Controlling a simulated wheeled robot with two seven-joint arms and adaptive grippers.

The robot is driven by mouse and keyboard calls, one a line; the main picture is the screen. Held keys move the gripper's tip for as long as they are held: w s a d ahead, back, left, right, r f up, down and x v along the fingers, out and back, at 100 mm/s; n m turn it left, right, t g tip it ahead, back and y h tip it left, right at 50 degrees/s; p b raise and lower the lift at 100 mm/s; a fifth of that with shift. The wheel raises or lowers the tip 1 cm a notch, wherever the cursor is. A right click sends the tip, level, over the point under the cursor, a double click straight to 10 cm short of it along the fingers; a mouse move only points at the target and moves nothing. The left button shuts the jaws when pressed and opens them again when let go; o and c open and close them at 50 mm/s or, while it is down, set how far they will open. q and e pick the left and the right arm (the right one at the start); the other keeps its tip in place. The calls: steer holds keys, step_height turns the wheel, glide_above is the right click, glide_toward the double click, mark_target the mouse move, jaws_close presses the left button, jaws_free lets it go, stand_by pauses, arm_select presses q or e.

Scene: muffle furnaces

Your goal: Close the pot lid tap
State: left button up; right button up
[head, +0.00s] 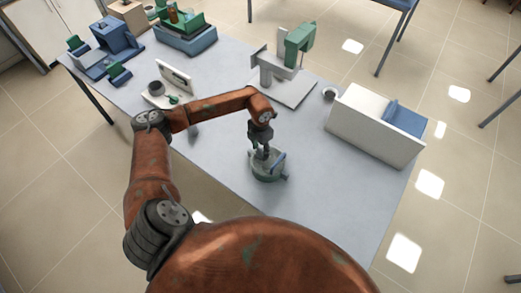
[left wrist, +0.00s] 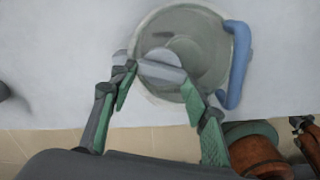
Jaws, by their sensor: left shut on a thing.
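A round pot (head: 268,174) with a greenish body and a blue handle stands near the front edge of the grey table. In the left wrist view its round, see-through lid (left wrist: 205,50) shows from above, with a pale grey grip piece (left wrist: 160,68) at its middle. The blue handle (left wrist: 239,65) curves along the right side. My left gripper (head: 262,156) reaches down over the pot. In the left wrist view its green-padded fingers (left wrist: 158,80) are shut on the grey grip piece. I cannot tell whether the lid sits flush on the rim. My right gripper does not show.
A white box-shaped unit (head: 372,125) with a blue part stands at the right, with a small cup (head: 330,93) beside it. A green and grey stand (head: 285,60) is behind. Blue and green items (head: 185,35) fill the far left. The table around the pot is clear.

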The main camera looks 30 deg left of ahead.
mark_target(261, 152)
arm_select(q)
steer(key=shift+d+n, duration=0.1)
steer(key=shift+n, duration=1.6)
steer(key=o, duration=1.2)
steer(key=shift+c, duration=0.2)
step_height(261, 152, up, 12)
